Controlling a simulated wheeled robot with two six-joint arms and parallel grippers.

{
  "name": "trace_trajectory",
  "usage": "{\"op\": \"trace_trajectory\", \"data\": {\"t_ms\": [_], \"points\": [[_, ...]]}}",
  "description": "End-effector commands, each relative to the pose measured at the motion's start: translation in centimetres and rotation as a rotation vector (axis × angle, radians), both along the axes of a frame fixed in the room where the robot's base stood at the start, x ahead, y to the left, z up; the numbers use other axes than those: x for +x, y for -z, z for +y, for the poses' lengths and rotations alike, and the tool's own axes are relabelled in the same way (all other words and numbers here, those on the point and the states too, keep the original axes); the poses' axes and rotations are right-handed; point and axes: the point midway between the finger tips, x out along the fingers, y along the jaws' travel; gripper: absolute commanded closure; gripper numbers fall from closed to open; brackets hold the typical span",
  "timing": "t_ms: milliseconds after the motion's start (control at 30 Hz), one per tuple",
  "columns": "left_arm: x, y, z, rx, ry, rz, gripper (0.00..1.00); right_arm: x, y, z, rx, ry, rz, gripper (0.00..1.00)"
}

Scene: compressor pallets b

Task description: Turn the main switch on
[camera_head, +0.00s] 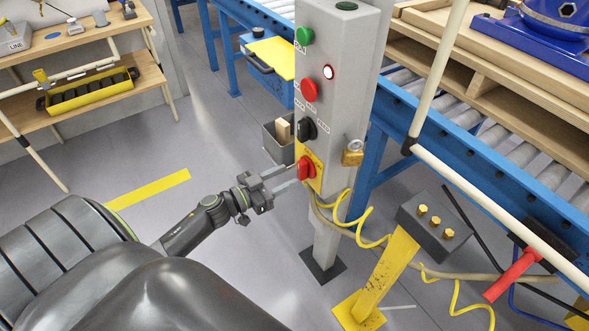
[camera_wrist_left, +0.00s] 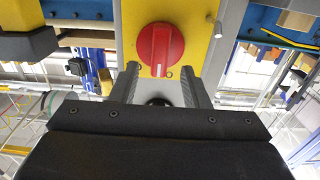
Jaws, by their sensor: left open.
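The main switch is a red rotary knob (camera_head: 305,169) on a yellow plate (camera_head: 316,181), low on the front of a grey control post (camera_head: 333,132). In the left wrist view the red knob (camera_wrist_left: 160,47) stands just beyond the fingertips, its grip bar about upright in the picture. My left gripper (camera_head: 281,179) is open and empty, reaching from the left close to the knob. In the left wrist view its two fingers (camera_wrist_left: 160,82) point toward the knob's lower edge; whether they touch it is unclear. My right gripper is not in view.
Above the switch are a black selector (camera_head: 306,129), a red button (camera_head: 309,90), a lit white-red lamp (camera_head: 328,72) and a green button (camera_head: 304,36). A brass padlock (camera_head: 352,154) hangs at the post's side. Yellow coiled cable (camera_head: 365,236) runs below. A blue conveyor (camera_head: 460,155) stands behind.

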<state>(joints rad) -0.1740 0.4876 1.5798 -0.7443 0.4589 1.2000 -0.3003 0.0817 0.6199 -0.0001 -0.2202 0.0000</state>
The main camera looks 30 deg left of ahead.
Motion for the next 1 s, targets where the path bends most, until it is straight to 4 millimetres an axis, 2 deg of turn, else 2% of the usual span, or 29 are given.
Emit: {"op": "trace_trajectory", "data": {"t_ms": [100, 233, 633, 967, 1000], "points": [[1.8, -0.1, -0.8, -0.002, -0.001, 0.0, 0.58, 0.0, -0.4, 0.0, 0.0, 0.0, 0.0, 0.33], [3.0, 0.0, -1.2, -0.001, 0.0, 0.0, 0.58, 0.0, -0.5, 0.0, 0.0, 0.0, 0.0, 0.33], [3.7, 0.0, -1.5, 0.0, 0.0, 0.001, 0.58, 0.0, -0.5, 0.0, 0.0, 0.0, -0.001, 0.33], [3.6, 0.0, -1.5, 0.0, 0.0, 0.001, 1.0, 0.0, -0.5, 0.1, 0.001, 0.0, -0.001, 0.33], [3.6, 0.0, -1.5, 0.0, 0.0, 0.001, 1.0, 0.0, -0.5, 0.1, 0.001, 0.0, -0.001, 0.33]]}}
